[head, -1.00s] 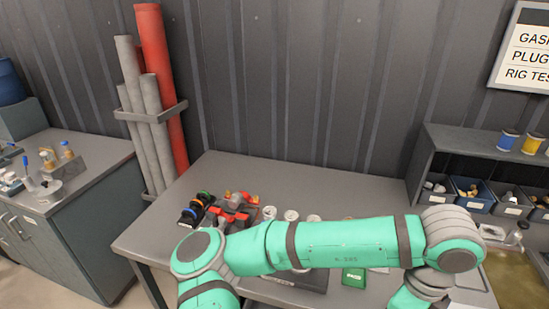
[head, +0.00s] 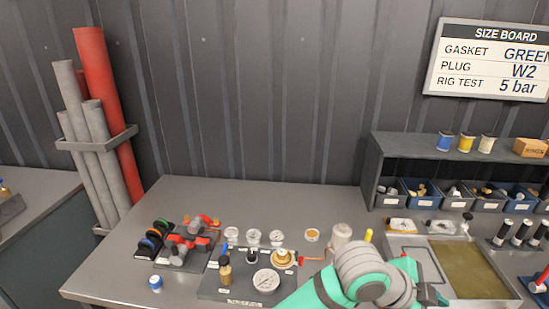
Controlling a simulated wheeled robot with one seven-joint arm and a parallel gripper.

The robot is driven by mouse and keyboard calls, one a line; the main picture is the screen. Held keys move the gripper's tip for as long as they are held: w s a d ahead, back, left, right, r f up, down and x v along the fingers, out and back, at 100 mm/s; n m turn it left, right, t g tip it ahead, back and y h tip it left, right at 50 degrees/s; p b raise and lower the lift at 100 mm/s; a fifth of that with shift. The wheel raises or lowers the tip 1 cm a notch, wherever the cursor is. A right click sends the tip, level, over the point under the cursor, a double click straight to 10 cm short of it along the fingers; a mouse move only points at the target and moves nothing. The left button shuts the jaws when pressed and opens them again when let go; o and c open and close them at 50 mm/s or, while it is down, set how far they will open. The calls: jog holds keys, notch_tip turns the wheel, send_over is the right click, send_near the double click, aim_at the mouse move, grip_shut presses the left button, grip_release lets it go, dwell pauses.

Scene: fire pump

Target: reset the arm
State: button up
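My green arm (head: 318,290) rises from the bottom edge of the head view, right of centre, and bends at a grey joint (head: 368,272). Beyond the joint, the end of the arm points right and down, low over the bench front. My gripper (head: 432,296) seems to be the dark part at that end, near the bottom edge. Its fingers are too small and partly hidden, so I cannot see whether it is open or holds anything.
The grey bench (head: 262,192) carries a test plate (head: 235,290) with gauges and fittings, and a rack of coloured rings (head: 160,237). A shallow tray (head: 470,268) lies right of my arm. Shelf bins (head: 420,192) and a size board (head: 497,60) are behind. The bench's back middle is clear.

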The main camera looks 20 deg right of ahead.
jog(key=w+d+r+n+t+h, duration=0.2)
jog(key=w+r+n+h, duration=0.2)
jog(key=n+h, duration=0.2)
jog(key=w+a+f+n+t+h, duration=0.2)
jog(key=w+a+n+t, duration=0.1)
jog(key=w+n+t, duration=0.35)
jog(key=w+a+f+n+t+y, duration=0.3)
jog(key=a+f+n+t+y, duration=0.45)
jog(key=a+f+n, duration=0.6)
jog(key=s+a+f+n+t+y, duration=0.1)
jog(key=s+a+f+t+y, duration=0.15)
jog(key=s+a+f, duration=0.4)
jog(key=s+a+f+n+t+y, duration=0.1)
jog(key=s+a+f+y, duration=0.2)
jog(key=a, duration=0.7)
jog(key=s+a+f+m+g+y, duration=0.1)
jog(key=s+a+y, duration=0.3)
jog(key=s+a, duration=0.7)
jog(key=s, duration=0.3)
jog(key=shift+s+a+f+m+y, duration=0.2)
jog(key=shift+s+a+m+y, duration=0.1)
jog(key=shift+s+m+y, duration=0.1)
jog(key=shift+c, duration=0.4)
